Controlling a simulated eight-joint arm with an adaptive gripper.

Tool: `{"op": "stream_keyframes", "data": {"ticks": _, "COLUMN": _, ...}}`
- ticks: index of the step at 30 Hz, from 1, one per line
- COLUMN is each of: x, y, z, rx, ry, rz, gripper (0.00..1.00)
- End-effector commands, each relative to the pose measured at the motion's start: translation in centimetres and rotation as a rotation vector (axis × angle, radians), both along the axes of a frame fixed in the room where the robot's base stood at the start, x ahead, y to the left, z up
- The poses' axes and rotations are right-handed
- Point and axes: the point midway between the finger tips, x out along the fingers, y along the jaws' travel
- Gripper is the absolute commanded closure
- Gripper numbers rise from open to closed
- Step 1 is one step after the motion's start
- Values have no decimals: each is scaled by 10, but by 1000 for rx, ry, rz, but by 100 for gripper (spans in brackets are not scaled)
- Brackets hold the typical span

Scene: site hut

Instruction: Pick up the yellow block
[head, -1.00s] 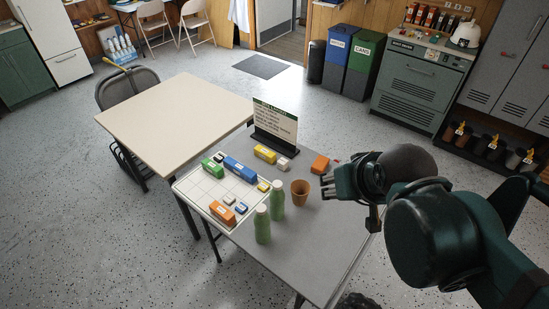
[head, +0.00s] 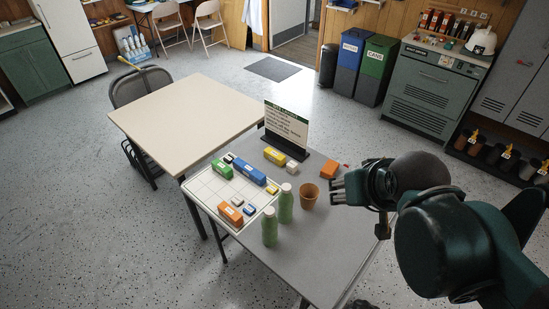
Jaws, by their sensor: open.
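A long yellow block (head: 275,156) with a pale label lies on the grey table (head: 335,240), in front of the sign stand and beyond the white gridded tray (head: 203,199). A much smaller yellow block (head: 272,189) sits at the right edge of the tray. My gripper (head: 335,190) is over the right part of the table, open and empty, with its fingers pointing left. It is right of the long yellow block and apart from it.
A brown cup (head: 309,196) stands just left of my fingers, near two green bottles (head: 285,205). The upright sign (head: 287,125) stands at the back. Blue, green and orange blocks are on the tray.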

Motion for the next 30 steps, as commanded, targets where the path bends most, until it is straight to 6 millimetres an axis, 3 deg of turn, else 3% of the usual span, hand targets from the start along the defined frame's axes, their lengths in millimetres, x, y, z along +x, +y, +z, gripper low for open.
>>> {"op": "stream_keyframes", "data": {"ticks": 8, "x": 3, "y": 1, "z": 2, "rx": -2, "ry": 4, "rz": 5, "gripper": 59}}
{"op": "stream_keyframes", "data": {"ticks": 14, "x": 17, "y": 3, "z": 9, "rx": -12, "ry": 20, "rz": 23, "gripper": 59}}
{"op": "stream_keyframes", "data": {"ticks": 30, "x": 89, "y": 14, "z": 30, "rx": -60, "ry": 107, "rz": 120, "gripper": 59}}
